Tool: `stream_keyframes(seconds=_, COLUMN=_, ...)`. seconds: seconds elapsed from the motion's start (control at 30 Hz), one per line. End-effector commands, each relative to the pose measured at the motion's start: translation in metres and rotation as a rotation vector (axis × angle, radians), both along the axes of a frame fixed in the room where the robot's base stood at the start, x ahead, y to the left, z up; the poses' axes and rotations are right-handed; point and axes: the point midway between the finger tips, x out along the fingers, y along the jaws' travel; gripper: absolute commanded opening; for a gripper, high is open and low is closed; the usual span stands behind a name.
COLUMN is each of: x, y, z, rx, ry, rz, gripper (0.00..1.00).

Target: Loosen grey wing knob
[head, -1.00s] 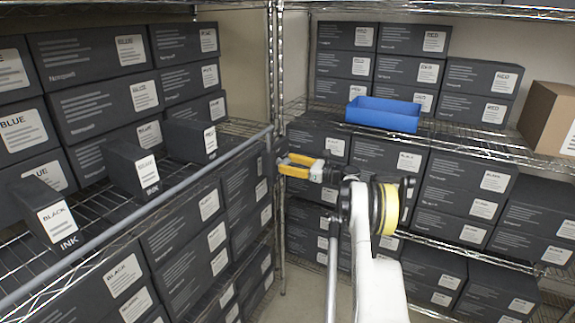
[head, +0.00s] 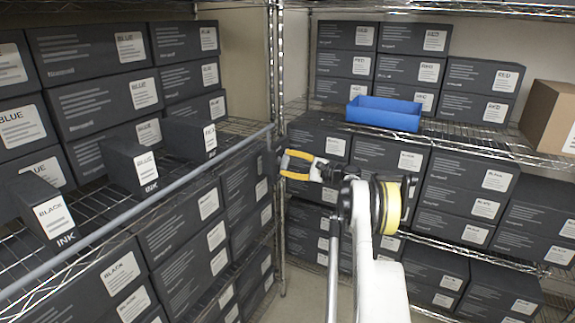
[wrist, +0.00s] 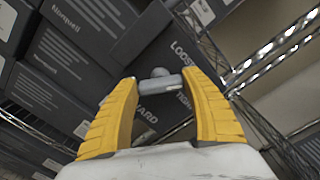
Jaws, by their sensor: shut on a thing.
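The grey wing knob (wrist: 160,79) shows in the wrist view as a small grey bar with a rounded hub. It sits between the two yellow fingertips of my gripper (wrist: 163,84), which is shut on it. A dark plate behind it carries light lettering, partly hidden, with "LOOS" and "TIGH" readable. In the head view my gripper (head: 283,164) is at the far end of the left shelf, by the corner post. The knob is too small and covered to make out there.
A grey rail (head: 140,218) runs along the left shelf front, before several dark ink boxes (head: 95,105). A metal post (head: 276,70) stands near my gripper. The right shelves hold more boxes, a blue bin (head: 384,112) and a cardboard box (head: 548,115).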

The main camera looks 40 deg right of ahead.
Motion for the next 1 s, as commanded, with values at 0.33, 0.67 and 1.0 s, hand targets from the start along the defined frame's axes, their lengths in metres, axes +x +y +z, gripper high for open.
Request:
stream_keyframes(seconds=0.33, x=-0.0001, y=0.0007, z=-0.0014, rx=-0.284, ry=-0.117, rz=0.000, gripper=0.26)
stream_keyframes(seconds=0.67, x=-0.0001, y=0.0008, z=-0.0020, rx=-0.465, ry=-0.192, rz=0.000, gripper=0.26)
stream_keyframes(seconds=1.0, x=-0.0001, y=0.0008, z=-0.0021, rx=-0.533, ry=-0.221, rz=0.000, gripper=0.26)
